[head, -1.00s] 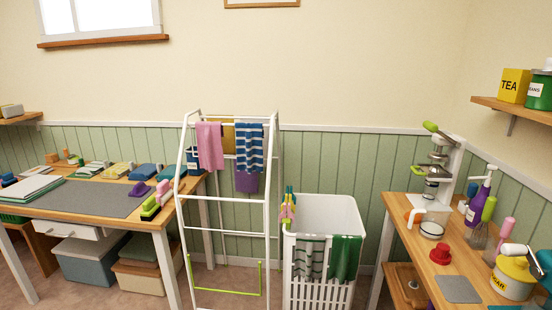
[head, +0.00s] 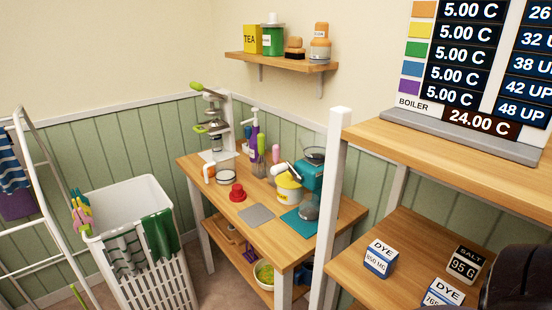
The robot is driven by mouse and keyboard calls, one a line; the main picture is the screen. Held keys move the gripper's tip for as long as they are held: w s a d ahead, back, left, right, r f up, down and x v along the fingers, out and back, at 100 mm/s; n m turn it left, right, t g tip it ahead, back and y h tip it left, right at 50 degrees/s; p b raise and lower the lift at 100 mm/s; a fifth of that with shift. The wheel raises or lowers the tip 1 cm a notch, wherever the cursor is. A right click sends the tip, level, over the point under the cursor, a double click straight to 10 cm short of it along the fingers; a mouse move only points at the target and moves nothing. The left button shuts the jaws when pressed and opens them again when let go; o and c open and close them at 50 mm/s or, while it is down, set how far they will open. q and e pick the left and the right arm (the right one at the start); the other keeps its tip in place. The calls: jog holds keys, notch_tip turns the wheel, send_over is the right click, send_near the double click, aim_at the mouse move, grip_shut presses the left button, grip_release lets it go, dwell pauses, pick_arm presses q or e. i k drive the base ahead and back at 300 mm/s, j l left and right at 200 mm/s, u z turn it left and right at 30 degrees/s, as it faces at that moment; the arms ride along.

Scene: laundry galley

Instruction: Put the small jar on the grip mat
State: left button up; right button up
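A flat grey mat (head: 257,215), which looks like the grip mat, lies bare on the wooden table in the head view. A teal mat (head: 293,222) lies to its right, under a teal grinder (head: 311,176). I cannot tell for sure which thing is the small jar. A clear glass vessel with a dark rim (head: 226,178) stands near the table's left end.
A red knobbed thing (head: 237,193) and a yellow pot (head: 289,189) stand near the grey mat. A white laundry basket (head: 130,199) is left of the table (head: 268,258). A white post (head: 333,200) and wooden shelving (head: 412,245) with small boxes stand at right.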

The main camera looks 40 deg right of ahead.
aim_at(309, 209)
jog(key=i+z, duration=0.2)
jog(key=z, duration=1.5)
